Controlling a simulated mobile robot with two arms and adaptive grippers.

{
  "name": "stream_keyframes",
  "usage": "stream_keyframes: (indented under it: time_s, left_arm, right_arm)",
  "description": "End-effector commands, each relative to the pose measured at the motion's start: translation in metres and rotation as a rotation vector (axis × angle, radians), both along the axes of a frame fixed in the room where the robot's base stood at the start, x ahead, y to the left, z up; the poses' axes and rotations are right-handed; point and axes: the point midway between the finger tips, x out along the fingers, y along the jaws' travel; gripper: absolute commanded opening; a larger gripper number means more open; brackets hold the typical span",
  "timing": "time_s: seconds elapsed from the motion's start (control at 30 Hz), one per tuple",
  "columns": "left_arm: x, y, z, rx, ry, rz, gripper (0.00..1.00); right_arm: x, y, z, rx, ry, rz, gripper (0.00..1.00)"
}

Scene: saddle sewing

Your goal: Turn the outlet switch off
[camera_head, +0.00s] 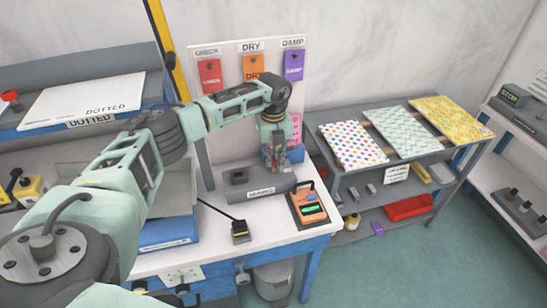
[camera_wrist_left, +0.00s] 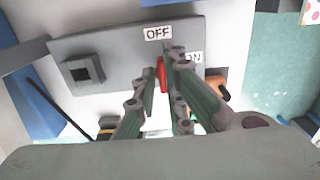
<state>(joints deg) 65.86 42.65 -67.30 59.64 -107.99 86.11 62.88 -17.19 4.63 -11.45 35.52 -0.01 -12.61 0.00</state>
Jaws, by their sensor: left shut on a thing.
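The outlet is a grey box (camera_head: 238,180) on the white worktop. In the left wrist view its grey plate (camera_wrist_left: 115,58) has a square socket (camera_wrist_left: 82,71) at left, an OFF label (camera_wrist_left: 158,33) above and an ON label (camera_wrist_left: 194,57) at right. A red switch lever (camera_wrist_left: 161,74) stands between the fingers of my left gripper (camera_wrist_left: 163,82), which is shut on it. In the head view the left gripper (camera_head: 273,158) reaches down at the right end of the box. The fingers partly hide the lever, so I cannot tell its exact setting. My right gripper is not in view.
An orange meter (camera_head: 309,204) lies right of the box. A black plug (camera_head: 240,231) on a cable lies in front. A panel with red, orange and purple tags (camera_head: 293,66) stands behind. A shelf with patterned sheets (camera_head: 352,145) stands at right.

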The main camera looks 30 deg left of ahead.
Motion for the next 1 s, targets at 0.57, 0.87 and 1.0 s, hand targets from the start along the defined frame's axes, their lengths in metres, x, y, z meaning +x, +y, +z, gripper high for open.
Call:
stream_keyframes:
  time_s: [0.57, 0.87, 1.0]
  left_arm:
    - [0.0018, 0.0011, 0.0021, 0.001, -0.006, 0.032, 0.00]
    - [0.0008, 0.0005, 0.0009, 0.000, -0.003, 0.029, 0.29]
    - [0.0005, 0.0002, 0.0006, 0.001, -0.002, 0.028, 0.29]
  right_arm:
    - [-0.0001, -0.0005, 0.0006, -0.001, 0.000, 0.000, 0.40]
    - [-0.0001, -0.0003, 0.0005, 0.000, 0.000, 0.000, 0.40]
    - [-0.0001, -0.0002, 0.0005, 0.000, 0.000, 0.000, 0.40]
